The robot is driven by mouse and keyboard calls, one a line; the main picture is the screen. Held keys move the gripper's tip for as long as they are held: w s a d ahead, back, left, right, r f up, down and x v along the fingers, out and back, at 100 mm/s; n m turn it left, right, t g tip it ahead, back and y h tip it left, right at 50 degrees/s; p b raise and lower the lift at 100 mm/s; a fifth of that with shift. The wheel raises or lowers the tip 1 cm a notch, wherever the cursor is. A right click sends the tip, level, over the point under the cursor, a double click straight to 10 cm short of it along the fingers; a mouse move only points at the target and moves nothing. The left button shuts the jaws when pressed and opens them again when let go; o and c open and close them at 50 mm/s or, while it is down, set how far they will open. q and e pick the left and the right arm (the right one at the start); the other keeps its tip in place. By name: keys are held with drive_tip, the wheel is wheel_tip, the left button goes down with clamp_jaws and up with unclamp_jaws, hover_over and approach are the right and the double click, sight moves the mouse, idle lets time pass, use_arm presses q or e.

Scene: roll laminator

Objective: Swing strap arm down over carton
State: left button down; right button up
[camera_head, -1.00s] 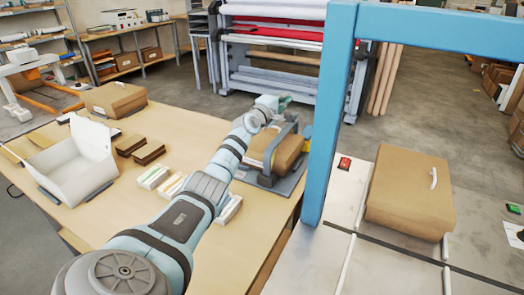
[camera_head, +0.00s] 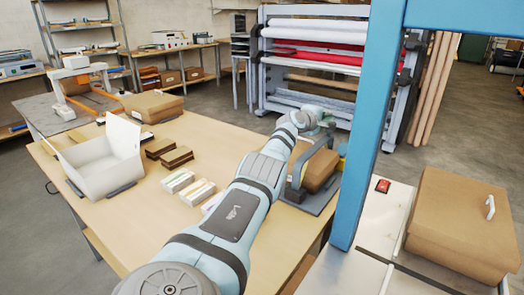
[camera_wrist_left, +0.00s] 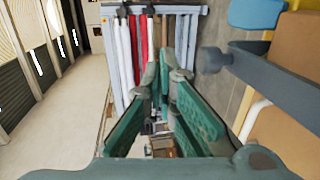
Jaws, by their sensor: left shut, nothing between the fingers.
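The brown carton (camera_head: 320,172) sits on a dark grey base plate (camera_head: 318,205) at the right end of the wooden table. The grey strap arm (camera_head: 312,158) rises beside the carton and slants up across it; I cannot tell its exact gap to the carton. In the left wrist view the strap arm (camera_wrist_left: 275,88) crosses at the right, with the carton (camera_wrist_left: 298,45) behind it. My left gripper (camera_head: 326,118) is just beyond and above the strap arm's upper end. Its green fingers (camera_wrist_left: 165,80) are shut and empty, apart from the strap arm. My right gripper is out of view.
A blue post (camera_head: 366,130) stands close on the right, before a metal bench with another carton (camera_head: 460,225). A white open box (camera_head: 100,160), brown blocks (camera_head: 168,152) and small packs lie on the table (camera_head: 125,220). The roll laminator (camera_head: 315,60) stands behind.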

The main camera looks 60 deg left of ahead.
use_arm(q)
drive_tip(key=shift+w+d, duration=0.1)
drive_tip(key=shift+r, duration=0.15)
drive_tip(key=shift+r+p, duration=0.25)
drive_tip(key=shift+p, duration=0.15)
wheel_tip(320, 180, up, 13)
drive_tip(key=s+p, duration=0.1)
drive_tip(key=p, duration=0.5)
drive_tip(key=shift+s, duration=0.3)
